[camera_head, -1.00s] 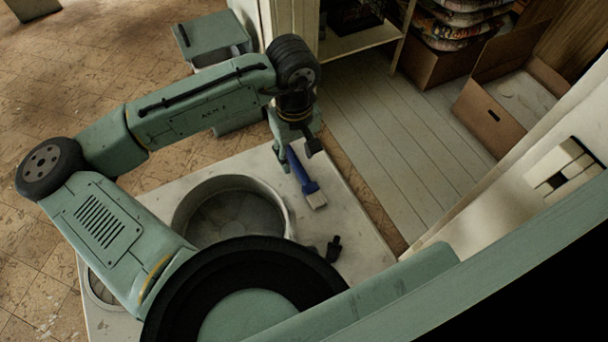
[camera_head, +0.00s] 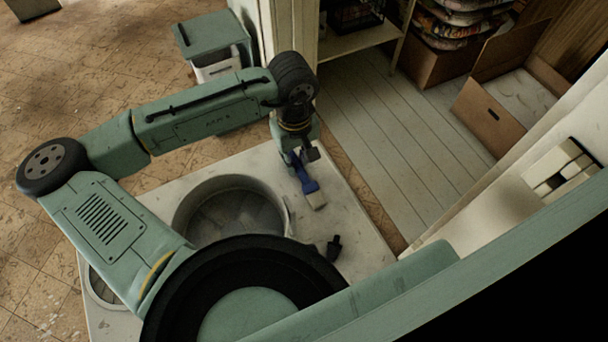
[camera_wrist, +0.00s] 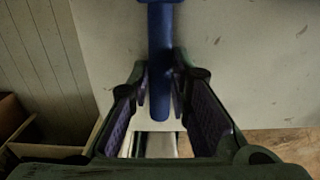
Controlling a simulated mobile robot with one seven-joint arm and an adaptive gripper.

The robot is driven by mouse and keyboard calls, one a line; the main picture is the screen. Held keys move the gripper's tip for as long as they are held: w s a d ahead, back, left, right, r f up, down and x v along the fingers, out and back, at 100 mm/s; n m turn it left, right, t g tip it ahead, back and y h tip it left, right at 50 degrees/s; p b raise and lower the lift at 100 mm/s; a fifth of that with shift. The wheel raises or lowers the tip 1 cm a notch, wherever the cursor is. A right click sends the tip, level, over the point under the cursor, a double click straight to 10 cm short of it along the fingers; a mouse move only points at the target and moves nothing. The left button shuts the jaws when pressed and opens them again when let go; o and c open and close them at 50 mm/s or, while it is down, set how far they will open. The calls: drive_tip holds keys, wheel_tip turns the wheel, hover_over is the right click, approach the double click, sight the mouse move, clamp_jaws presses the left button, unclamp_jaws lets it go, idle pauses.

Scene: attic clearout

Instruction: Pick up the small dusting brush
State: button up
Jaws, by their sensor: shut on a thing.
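The small dusting brush (camera_head: 308,186) has a blue handle and a pale bristle end. In the head view it is at the far part of the white tabletop (camera_head: 340,201), with its bristles toward the near right. My gripper (camera_head: 297,160) points down over the handle and is shut on it. In the wrist view the blue handle (camera_wrist: 160,55) runs down between the fingers of my gripper (camera_wrist: 160,92). Whether the brush still touches the tabletop is hard to tell. The handle's far end is partly hidden by my gripper.
A large round pan (camera_head: 288,205) stands left of the brush on the tabletop. A small dark object (camera_head: 333,247) lies near the right edge. An open cardboard box (camera_head: 489,117) and shelf (camera_head: 357,42) are beyond. A green bin (camera_head: 212,36) stands on the floor behind.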

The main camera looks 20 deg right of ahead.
sight(296, 162)
clamp_jaws()
drive_tip(key=shift+r, duration=0.1)
wheel_tip(296, 162, up, 10)
drive_tip(key=shift+o, duration=0.7)
unclamp_jaws()
clamp_jaws()
